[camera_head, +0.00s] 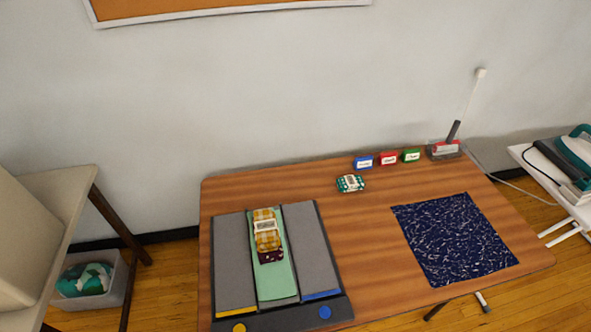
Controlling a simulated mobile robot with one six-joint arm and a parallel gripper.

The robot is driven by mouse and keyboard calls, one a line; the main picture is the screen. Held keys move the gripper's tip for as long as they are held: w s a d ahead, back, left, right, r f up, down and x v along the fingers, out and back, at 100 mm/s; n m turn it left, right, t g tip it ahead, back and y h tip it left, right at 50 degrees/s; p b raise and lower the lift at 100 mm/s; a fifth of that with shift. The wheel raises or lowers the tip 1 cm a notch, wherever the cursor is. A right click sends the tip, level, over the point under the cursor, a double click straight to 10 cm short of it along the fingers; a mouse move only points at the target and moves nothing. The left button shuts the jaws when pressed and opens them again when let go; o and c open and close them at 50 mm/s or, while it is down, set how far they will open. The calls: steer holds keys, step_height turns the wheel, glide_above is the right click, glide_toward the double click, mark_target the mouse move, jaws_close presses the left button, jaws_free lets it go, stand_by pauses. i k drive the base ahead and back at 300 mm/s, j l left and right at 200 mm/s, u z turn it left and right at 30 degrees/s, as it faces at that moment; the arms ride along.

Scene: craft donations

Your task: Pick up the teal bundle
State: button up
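A small teal bundle (351,183) with a whitish patterned band lies on the wooden table (365,265), towards the back and near the middle. Nothing touches it in this view. My gripper is not in view.
A grey board (320,255) with a green strip bears a yellow checked bundle (266,232) and a dark red one (270,256). Blue (363,162), red (388,159) and green (411,156) blocks stand behind. A navy patterned cloth (455,240) lies right. The table between board and cloth is clear.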

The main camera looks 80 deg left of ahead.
mark_target(352, 183)
steer(key=i+u, duration=0.25)
steer(key=u, duration=0.25)
steer(key=i+u, duration=0.25)
steer(key=u, duration=0.25)
steer(key=i+l+u, duration=0.15)
steer(key=u, duration=0.35)
steer(key=i+l+u, duration=0.25)
steer(key=u, duration=0.25)
steer(key=i+l+u, duration=0.15)
steer(key=l+u, duration=0.15)
steer(key=u, duration=0.2)
steer(key=i+l+u, duration=0.1)
steer(key=l+u, duration=0.35)
steer(key=i+u, duration=0.25)
steer(key=l+u, duration=0.1)
steer(key=u, duration=0.15)
steer(key=i, duration=0.35)
